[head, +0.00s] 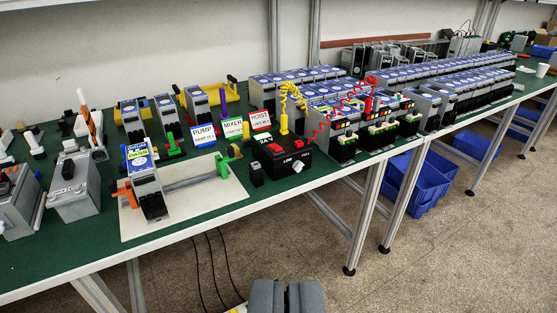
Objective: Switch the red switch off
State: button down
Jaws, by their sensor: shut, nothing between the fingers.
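A black control box (285,160) stands on the green bench top near its front edge, in the middle of the head view. A small red switch (275,148) sits on the left part of its top; which way it is set is too small to tell. The box also has a white knob and "LOW" lettering. My gripper (286,296) is at the bottom edge of the picture, in front of and below the bench. Its two grey fingers are together with nothing between them, well apart from the box.
A white board (205,203) with a module and a green-handled clamp lies left of the box. Signs (203,135) stand behind. Yellow and red coiled cables (340,100) rise beside the box. Rows of modules fill the right. Blue crates (420,185) sit under the bench. Floor in front is open.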

aim_at(274, 147)
jog(key=k, duration=0.95)
jog(key=z, duration=0.55)
jog(key=i, duration=1.6)
jog(key=u, duration=0.4)
jog(key=i, duration=0.65)
jog(key=u, duration=0.6)
